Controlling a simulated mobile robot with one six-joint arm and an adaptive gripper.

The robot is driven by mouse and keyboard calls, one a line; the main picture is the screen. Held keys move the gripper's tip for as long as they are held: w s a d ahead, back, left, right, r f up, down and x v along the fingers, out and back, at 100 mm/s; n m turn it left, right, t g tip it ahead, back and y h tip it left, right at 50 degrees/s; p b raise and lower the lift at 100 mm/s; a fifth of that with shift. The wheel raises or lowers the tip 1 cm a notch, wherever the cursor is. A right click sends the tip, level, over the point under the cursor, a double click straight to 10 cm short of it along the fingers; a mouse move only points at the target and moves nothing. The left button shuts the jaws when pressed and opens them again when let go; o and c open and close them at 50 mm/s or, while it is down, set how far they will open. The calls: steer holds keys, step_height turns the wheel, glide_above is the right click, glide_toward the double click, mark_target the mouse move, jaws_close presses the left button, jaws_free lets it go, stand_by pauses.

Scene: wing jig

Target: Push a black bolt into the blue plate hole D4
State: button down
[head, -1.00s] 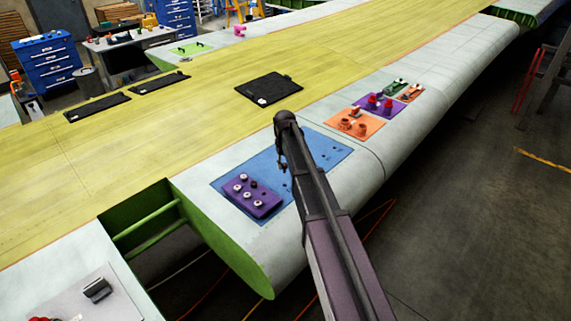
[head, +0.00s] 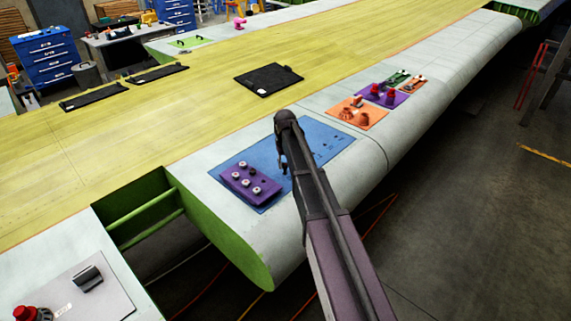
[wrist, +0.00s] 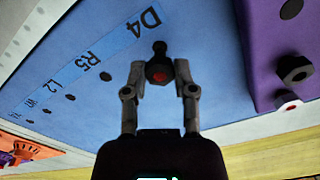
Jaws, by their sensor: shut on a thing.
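The blue plate (head: 318,135) lies on the pale wing skin, with dark holes and labels. In the wrist view the blue plate (wrist: 60,60) shows a strip reading D4, R5, L2 and smaller text. My gripper (wrist: 160,72) is shut on a black bolt (wrist: 159,72) with a red centre facing the camera. A dark round shape lies just beyond the bolt, beside the D4 label; I cannot tell whether it is the hole or part of the bolt. In the head view my gripper (head: 283,166) is over the blue plate, partly hidden by my arm.
A purple block (head: 262,201) with several white-topped and dark bolts stands on the plate's left end, and close at right in the wrist view (wrist: 268,40). Orange (head: 372,121) and purple (head: 401,99) plates lie farther along the wing. A black panel (head: 262,82) lies behind.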

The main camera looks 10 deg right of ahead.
steer(key=shift+f+b, duration=0.3)
steer(key=shift+f, duration=0.05)
stand_by(0.6)
steer(key=shift+f+b, duration=0.7)
steer(key=shift+f, duration=0.25)
steer(key=shift+c, duration=1.7)
jaws_free()
steer(key=shift+r, duration=0.15)
